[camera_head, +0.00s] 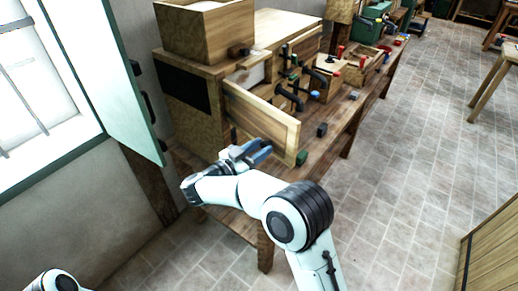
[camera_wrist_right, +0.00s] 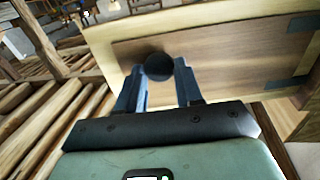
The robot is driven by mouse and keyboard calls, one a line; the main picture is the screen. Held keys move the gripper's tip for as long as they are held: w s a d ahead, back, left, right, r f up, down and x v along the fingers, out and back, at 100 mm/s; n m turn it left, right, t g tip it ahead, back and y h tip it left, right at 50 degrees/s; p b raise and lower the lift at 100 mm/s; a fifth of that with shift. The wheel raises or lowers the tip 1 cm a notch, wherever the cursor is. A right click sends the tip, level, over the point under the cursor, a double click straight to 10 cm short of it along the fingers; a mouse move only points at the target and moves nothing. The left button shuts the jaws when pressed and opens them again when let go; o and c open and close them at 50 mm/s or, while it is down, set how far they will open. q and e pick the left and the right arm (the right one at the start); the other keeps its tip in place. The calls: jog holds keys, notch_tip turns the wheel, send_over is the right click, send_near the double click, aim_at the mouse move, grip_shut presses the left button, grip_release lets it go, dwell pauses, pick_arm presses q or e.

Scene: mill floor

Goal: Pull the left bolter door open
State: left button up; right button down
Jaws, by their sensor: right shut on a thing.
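The left bolter door (camera_head: 262,118) is a framed wooden panel on the front of the bolter (camera_head: 190,125), a wooden cabinet on the bench. The door stands out at an angle from the cabinet, with a gap behind its upper edge. My right gripper (camera_head: 260,150) is low at the door's outer face. In the right wrist view its blue fingers (camera_wrist_right: 160,85) are shut on a dark round knob (camera_wrist_right: 158,66) on the door panel (camera_wrist_right: 220,60). The knob is hidden in the head view. Part of my left arm shows at the bottom left; its gripper is out of view.
The bench (camera_head: 345,118) carries small dark and green blocks, clamps and wooden boxes right of the door. A pale green window shutter (camera_head: 100,70) stands open at the left. A wooden piece (camera_head: 490,250) stands lower right.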

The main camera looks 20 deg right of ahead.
jog(key=shift+r, duration=0.1)
jog(key=c, duration=0.8)
grip_release()
jog(key=shift+o, duration=0.2)
pick_arm(q)
jog(key=shift+s+f+b, duration=0.85)
jog(key=shift+s+f, duration=0.25)
jog(key=shift+f, duration=0.05)
pick_arm(e)
jog(key=v, duration=1.3)
jog(key=shift+a, duration=0.2)
